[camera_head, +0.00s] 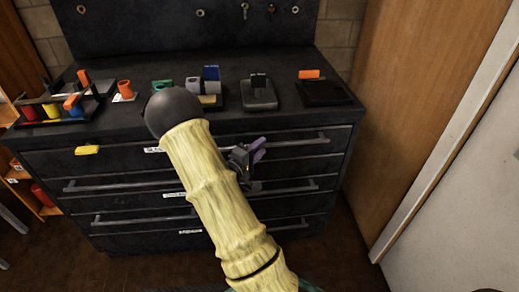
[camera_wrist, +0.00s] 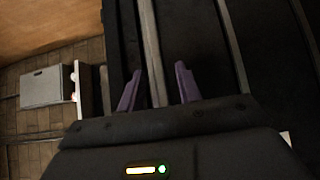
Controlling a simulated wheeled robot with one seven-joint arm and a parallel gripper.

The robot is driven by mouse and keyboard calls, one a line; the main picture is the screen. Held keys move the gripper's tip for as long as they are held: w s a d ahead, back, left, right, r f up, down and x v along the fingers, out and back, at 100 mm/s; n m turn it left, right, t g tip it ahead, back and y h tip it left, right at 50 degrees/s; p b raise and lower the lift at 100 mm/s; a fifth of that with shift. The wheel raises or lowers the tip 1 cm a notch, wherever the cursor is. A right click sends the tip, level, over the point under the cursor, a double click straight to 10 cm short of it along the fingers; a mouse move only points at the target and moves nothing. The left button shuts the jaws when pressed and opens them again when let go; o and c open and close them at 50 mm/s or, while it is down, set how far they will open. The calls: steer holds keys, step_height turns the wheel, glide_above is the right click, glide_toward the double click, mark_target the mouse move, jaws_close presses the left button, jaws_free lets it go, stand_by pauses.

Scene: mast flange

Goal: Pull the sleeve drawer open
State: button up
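A black cabinet (camera_head: 115,165) has several stacked drawers, all looking shut, with long grey bar handles. Small white labels sit on the fronts; I cannot read them, so I cannot tell which is the sleeve drawer. My gripper (camera_head: 257,151) has purple fingers and is at the cabinet front, right of centre, close to the top drawer's handle (camera_head: 300,140). In the wrist view my gripper (camera_wrist: 158,88) is open, with one finger on each side of a bar handle (camera_wrist: 150,40). I cannot tell whether either finger touches it. My arm hides the middle of the drawer fronts.
The cabinet top holds an orange-topped black tray (camera_head: 325,92), a grey block (camera_head: 259,95), an orange cup (camera_head: 124,88) and a rack of coloured pieces (camera_head: 60,108). A yellow piece (camera_head: 87,150) is on the upper front. A wooden panel (camera_head: 400,110) stands at right.

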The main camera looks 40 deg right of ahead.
steer(key=shift+d, duration=0.2)
steer(key=shift+c, duration=0.2)
jaws_close()
steer(key=shift+w+a, duration=0.1)
steer(key=shift+a, duration=0.05)
